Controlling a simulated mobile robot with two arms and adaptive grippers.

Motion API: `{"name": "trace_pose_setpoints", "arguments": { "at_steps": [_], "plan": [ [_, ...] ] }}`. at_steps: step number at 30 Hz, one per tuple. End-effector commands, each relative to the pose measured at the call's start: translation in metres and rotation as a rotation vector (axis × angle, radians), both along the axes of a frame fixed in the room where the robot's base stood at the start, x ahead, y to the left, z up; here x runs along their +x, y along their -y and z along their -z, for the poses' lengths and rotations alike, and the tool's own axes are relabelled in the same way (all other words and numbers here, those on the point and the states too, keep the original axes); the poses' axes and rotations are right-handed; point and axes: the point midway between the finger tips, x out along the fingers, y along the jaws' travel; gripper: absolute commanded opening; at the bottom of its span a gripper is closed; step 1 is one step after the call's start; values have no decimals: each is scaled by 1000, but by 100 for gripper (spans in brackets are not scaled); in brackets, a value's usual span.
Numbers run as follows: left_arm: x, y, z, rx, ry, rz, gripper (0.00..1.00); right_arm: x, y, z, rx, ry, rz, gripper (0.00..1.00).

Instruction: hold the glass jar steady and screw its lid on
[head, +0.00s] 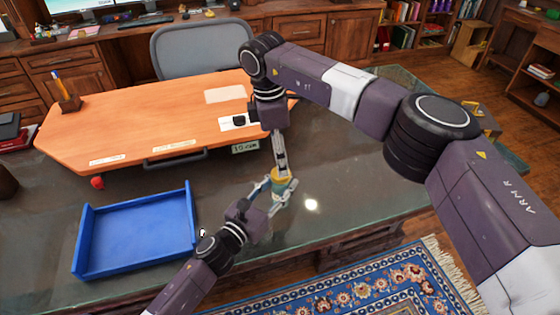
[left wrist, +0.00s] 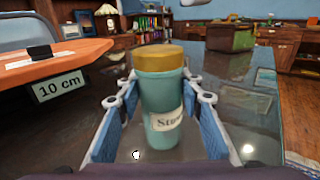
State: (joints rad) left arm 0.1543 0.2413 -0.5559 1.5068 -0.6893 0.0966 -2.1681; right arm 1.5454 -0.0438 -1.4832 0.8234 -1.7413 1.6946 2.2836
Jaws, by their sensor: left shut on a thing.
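The teal glass jar (left wrist: 160,105) stands upright between the fingers of my left gripper (left wrist: 160,125) in the left wrist view, with a pale label partly readable on its side. The gold-brown lid (left wrist: 158,58) sits on top of the jar, level as far as I can see; how far it is screwed down I cannot tell. In the head view my left gripper (head: 272,193) is shut around the jar (head: 280,189) from the left. My right gripper (head: 280,168) points down over the jar's top and covers part of it. Whether its fingers touch the lid is unclear.
A blue tray (head: 135,262) lies empty on the dark desk top (head: 330,215) at left. An orange raised board (head: 160,120) with a "10 cm" tag stands behind the jar. A small red object (head: 97,182) is near its front edge. The desk's front edge is close.

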Motion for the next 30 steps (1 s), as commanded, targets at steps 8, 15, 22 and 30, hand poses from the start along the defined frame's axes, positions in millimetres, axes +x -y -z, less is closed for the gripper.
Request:
{"name": "trace_pose_setpoints", "arguments": {
  "at_steps": [8,15,22,30],
  "plan": [
    [0,0,0,1,-1,-1,0,0,0,1,0,-3,-15,52],
    [0,0,0,1,-1,-1,0,0,1,-2,7,-31,-246,52],
    [0,0,0,1,-1,-1,0,0,1,-6,18,-71,-629,52],
    [0,0,0,1,1,-1,0,0,1,-11,30,-110,-1084,52]
  ]
}}
